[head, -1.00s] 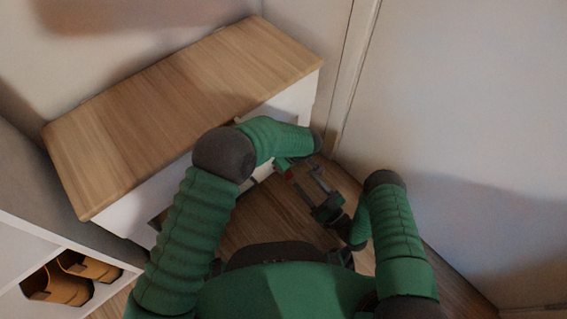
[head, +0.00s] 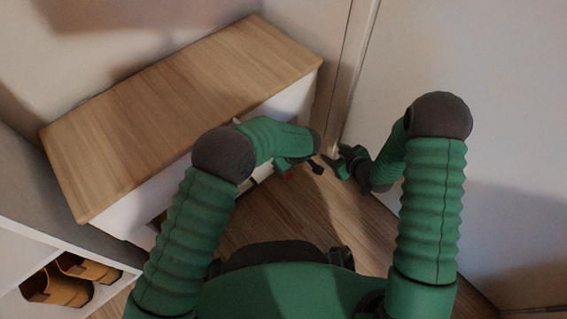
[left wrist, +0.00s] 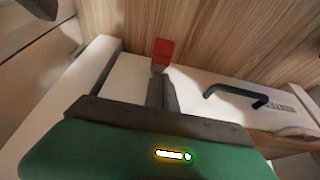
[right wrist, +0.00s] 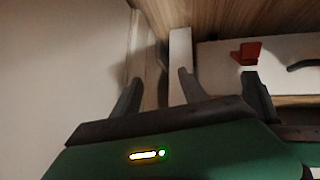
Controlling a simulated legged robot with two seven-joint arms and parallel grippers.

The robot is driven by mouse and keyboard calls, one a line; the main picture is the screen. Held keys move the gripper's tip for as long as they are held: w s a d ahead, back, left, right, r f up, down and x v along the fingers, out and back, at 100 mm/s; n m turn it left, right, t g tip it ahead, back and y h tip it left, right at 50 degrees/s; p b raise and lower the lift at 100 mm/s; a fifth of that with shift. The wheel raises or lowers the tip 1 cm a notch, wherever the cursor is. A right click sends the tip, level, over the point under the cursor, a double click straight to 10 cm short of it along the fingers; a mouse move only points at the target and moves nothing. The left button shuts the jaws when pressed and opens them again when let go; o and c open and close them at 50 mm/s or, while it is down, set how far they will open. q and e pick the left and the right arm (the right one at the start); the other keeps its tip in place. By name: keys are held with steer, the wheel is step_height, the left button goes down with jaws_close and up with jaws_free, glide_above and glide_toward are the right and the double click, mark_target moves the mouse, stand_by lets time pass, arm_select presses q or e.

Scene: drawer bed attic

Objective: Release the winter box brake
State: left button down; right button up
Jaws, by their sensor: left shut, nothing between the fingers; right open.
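A small red brake tab (left wrist: 163,50) stands at the edge of the white box front (left wrist: 130,75) in the left wrist view. It also shows in the right wrist view (right wrist: 246,52) and as a speck in the head view. My left gripper (left wrist: 160,78) is shut and empty, its fingertips right at the base of the red tab; I cannot tell if they touch. My right gripper (right wrist: 158,76) is open and empty, to the left of the tab in the right wrist view. In the head view my right gripper (head: 326,163) is near the door-side corner.
A black handle (left wrist: 235,93) and a small label plate (left wrist: 279,106) sit right of the tab. A pale door (head: 480,100) is close on the right. Bare wooden floor (head: 285,215) lies below my arms.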

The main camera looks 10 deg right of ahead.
steer(key=s+a+r+m+g+h, duration=0.1)
steer(key=s+r+m+g, duration=0.2)
steer(key=s+r, duration=0.4)
steer(key=s+a+r+m+g+h, duration=0.1)
steer(key=s+r, duration=0.6)
steer(key=s, duration=0.7)
steer(key=m+g+h, duration=0.1)
steer(key=m+g, duration=0.1)
steer(key=g, duration=0.1)
steer(key=shift+s+r+m+p, duration=0.15)
steer(key=shift+r+m+p, duration=0.15)
steer(key=shift+r+m, duration=0.1)
